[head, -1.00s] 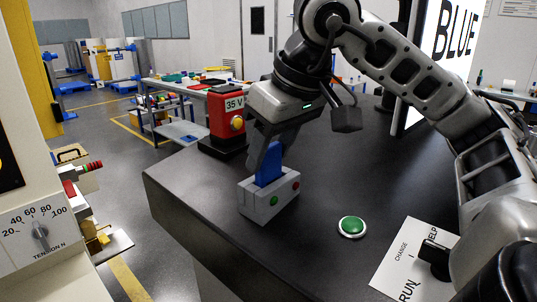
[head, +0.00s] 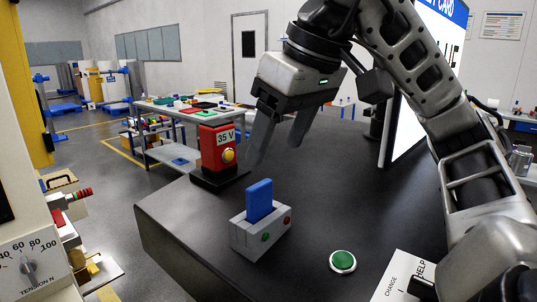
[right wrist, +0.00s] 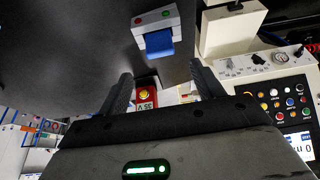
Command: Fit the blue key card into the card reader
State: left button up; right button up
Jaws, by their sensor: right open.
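The blue key card (head: 259,200) stands upright in the top of the grey card reader (head: 262,236), its lower part hidden inside the reader. The reader has a green and a red button on its front and sits near the table's left edge. In the right wrist view, the card (right wrist: 159,43) sticks out of the reader (right wrist: 155,20). My right gripper (head: 276,156) is open and empty, above and behind the card, apart from it. Its fingers also show in the right wrist view (right wrist: 163,90). My left gripper is not in view.
A red box marked 35 V (head: 217,150) with a yellow button stands behind the reader. A green button (head: 343,261) and a white label plate (head: 398,275) are at the front right. A lit screen (head: 420,95) stands at the right. The dark table's middle is clear.

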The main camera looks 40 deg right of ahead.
jog(key=shift+p+v, duration=0.7)
jog(key=shift+v, duration=0.95)
